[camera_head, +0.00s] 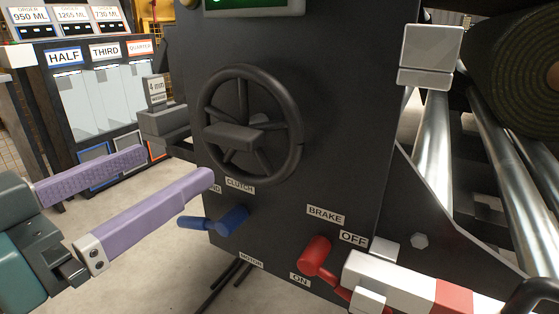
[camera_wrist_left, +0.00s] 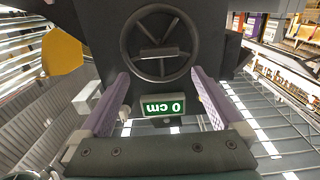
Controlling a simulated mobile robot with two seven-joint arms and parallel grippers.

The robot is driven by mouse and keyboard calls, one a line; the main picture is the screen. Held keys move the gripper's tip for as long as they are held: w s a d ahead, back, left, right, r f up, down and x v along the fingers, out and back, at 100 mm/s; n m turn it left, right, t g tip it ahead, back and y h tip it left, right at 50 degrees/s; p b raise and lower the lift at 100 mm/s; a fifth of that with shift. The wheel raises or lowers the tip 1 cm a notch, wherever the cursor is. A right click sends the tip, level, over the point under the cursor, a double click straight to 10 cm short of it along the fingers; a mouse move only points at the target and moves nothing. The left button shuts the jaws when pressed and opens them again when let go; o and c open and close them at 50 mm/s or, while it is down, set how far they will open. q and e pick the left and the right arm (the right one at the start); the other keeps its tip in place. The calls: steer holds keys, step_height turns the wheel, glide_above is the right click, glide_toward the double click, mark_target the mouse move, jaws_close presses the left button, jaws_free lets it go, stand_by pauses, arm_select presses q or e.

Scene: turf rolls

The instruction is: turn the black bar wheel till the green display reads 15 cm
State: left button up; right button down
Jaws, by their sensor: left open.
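The black bar wheel (camera_head: 297,125) is on the front of a dark machine panel, with spokes and a thick bar (camera_head: 233,138) across its middle. The wheel also shows in the left wrist view (camera_wrist_left: 158,52), ahead of the fingers. The green display (camera_head: 253,4) is cut off at the top of the head view. In the left wrist view the display (camera_wrist_left: 163,106) appears upside down and reads 0 cm. My left gripper (camera_head: 178,163), with purple fingers, is open and empty. It is in front of the panel, left of and below the wheel, apart from it.
Below the wheel are a blue clutch lever (camera_head: 232,218) and a red brake lever (camera_head: 314,252). A white and red bar (camera_head: 400,278) is at lower right. Metal rollers (camera_head: 510,110) and a dark green turf roll (camera_head: 525,60) are on the right. A dispenser (camera_head: 105,95) stands at left.

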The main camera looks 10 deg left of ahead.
mark_target(224, 137)
arm_select(q)
steer(key=b+x, duration=0.2)
steer(key=x, duration=0.7)
steer(key=shift+w+d+f, duration=0.1)
steer(key=shift+w+d, duration=0.05)
steer(key=shift+w, duration=0.15)
jaws_close()
stand_by(0.6)
